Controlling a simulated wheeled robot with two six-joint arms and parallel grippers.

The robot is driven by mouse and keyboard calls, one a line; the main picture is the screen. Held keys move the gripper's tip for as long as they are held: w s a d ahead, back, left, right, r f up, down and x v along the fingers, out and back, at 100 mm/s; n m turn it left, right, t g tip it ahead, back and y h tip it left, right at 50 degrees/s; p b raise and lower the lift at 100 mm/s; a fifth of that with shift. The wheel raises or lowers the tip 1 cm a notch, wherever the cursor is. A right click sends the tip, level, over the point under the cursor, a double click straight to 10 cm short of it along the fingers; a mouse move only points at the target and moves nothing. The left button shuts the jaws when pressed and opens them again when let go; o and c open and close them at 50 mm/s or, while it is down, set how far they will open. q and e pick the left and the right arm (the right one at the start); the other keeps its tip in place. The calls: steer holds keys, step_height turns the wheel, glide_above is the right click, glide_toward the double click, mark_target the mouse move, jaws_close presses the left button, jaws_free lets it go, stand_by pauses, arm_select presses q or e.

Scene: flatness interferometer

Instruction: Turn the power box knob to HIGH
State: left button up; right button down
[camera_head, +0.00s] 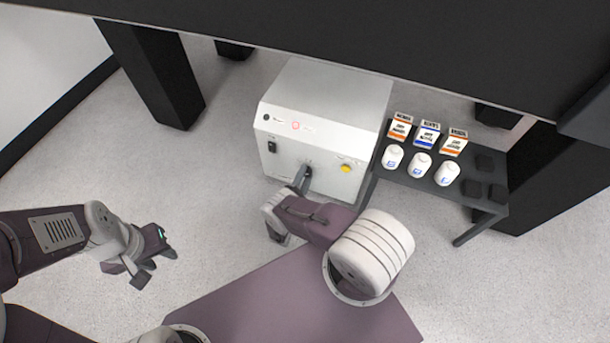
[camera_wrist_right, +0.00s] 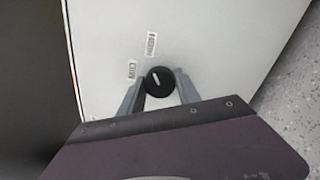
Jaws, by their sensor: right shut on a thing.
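The power box (camera_head: 325,110) is a white cabinet on the floor under the dark table. Its front carries a red light, a black switch, a yellow button and the knob. In the right wrist view the black round knob (camera_wrist_right: 159,81) has a white pointer line, which aims to the upper left, between two printed labels. My right gripper (camera_wrist_right: 160,92) is shut on the knob, one finger at each side. My left gripper (camera_head: 150,262) is open and empty, low at the left, away from the box.
A small dark side table (camera_head: 430,190) stands right of the box, with several small cartons and white bottles on it. The floor left of the box is clear.

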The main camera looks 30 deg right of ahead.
steer(key=shift+m, duration=0.4)
steer(key=c, duration=0.9)
jaws_free()
steer(key=shift+o, duration=0.2)
